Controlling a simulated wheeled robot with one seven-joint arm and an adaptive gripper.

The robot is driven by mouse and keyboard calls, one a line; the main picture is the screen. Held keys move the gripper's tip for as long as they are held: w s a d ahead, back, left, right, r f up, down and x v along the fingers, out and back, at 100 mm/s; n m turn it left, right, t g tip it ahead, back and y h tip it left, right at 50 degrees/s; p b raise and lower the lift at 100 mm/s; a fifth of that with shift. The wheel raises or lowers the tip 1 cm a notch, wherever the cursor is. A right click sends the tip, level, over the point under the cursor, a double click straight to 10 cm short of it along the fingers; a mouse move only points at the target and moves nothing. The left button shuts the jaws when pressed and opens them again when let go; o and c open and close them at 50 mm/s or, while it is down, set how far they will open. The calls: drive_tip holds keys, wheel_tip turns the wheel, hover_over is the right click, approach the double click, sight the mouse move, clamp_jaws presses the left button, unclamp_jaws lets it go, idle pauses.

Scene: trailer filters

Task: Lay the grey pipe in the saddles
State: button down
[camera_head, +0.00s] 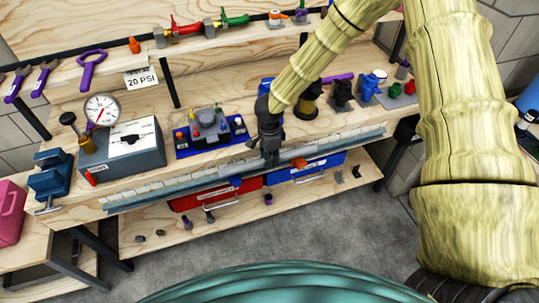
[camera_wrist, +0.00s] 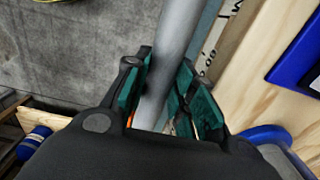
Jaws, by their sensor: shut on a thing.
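The grey pipe (camera_head: 210,184) runs lengthwise along the front edge of the workbench in the head view. My gripper (camera_head: 271,158) is shut on the pipe, reaching down from above near the middle of the bench front. In the wrist view the pipe (camera_wrist: 178,30) passes between the green-padded fingers of my gripper (camera_wrist: 163,95). An orange piece (camera_head: 300,163) and a small blue piece (camera_head: 236,182) show close to the pipe; I cannot tell if they are saddles. Whether the pipe touches any support is not clear.
The workbench carries a grey box (camera_head: 122,155) with a gauge, a blue vise (camera_head: 50,178), and a blue tray (camera_head: 211,140) behind the pipe. Red (camera_head: 215,195) and blue (camera_head: 305,168) drawers sit below its front edge. Open grey floor (camera_head: 310,228) lies in front.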

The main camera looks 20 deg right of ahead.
drive_tip(key=shift+f, duration=0.4)
drive_tip(key=shift+p, duration=1.2)
idle(1.6)
drive_tip(key=shift+f+b, duration=0.5)
drive_tip(key=shift+f, duration=1.35)
idle(0.6)
drive_tip(key=c, duration=1.1)
unclamp_jaws()
wheel_tip(320, 180, up, 12)
drive_tip(key=shift+f, duration=0.1)
